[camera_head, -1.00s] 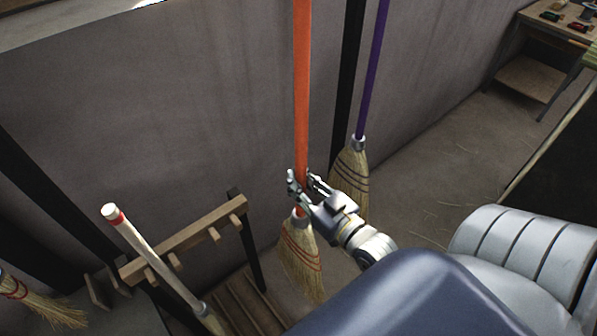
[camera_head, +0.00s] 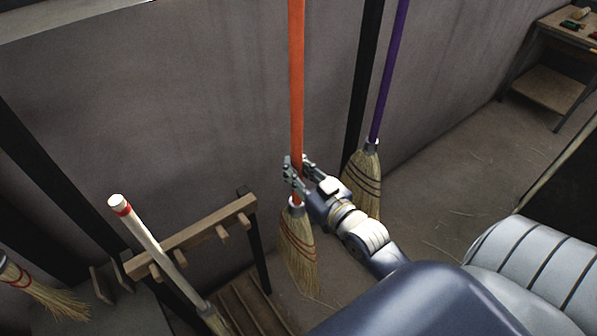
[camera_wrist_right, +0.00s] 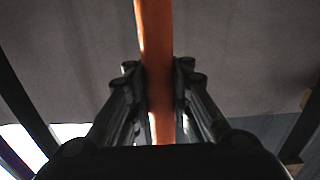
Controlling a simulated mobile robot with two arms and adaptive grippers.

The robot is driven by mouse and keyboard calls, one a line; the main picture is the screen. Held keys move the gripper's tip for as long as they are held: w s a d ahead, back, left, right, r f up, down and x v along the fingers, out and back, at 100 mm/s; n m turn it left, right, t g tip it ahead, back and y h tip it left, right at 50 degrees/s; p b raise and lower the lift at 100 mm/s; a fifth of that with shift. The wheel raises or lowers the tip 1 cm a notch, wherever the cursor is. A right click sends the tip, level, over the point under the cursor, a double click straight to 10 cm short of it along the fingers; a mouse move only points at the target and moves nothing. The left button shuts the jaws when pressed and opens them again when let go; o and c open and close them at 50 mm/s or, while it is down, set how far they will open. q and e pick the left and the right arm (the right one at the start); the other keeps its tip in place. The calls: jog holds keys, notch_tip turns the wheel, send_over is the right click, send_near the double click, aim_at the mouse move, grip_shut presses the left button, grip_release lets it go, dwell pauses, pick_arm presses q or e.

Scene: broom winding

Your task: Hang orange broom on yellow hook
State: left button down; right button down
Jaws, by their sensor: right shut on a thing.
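The orange broom (camera_head: 297,90) stands upright near the wall, bristles down, its handle running out of the top of the head view. My right gripper (camera_head: 298,172) is shut on the orange handle just above the bristle head (camera_head: 298,250). In the right wrist view the orange handle (camera_wrist_right: 155,50) passes between the two fingers of the gripper (camera_wrist_right: 158,95). The yellow hook is not in view, and the top of the broom is cut off. My left gripper is not in view.
A purple-handled broom (camera_head: 387,80) hangs to the right beside a black post (camera_head: 363,90). A wooden peg rack (camera_head: 195,233) with a white broom handle (camera_head: 150,240) leaning on it is at lower left. A workbench (camera_head: 560,55) stands at far right. Floor between is open.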

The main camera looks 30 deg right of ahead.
jog(key=w+b, duration=0.1)
jog(key=w, duration=0.1)
jog(key=w+f, duration=0.1)
jog(key=w, duration=0.2)
jog(key=shift+w+a+b, duration=0.1)
jog(key=shift+a+b, duration=0.1)
jog(key=shift+b, duration=0.15)
dwell(0.3)
dwell(0.7)
jog(key=c, duration=1.4)
grip_release()
jog(key=shift+o, duration=0.2)
jog(key=s, duration=1.2)
jog(key=shift+d, duration=0.45)
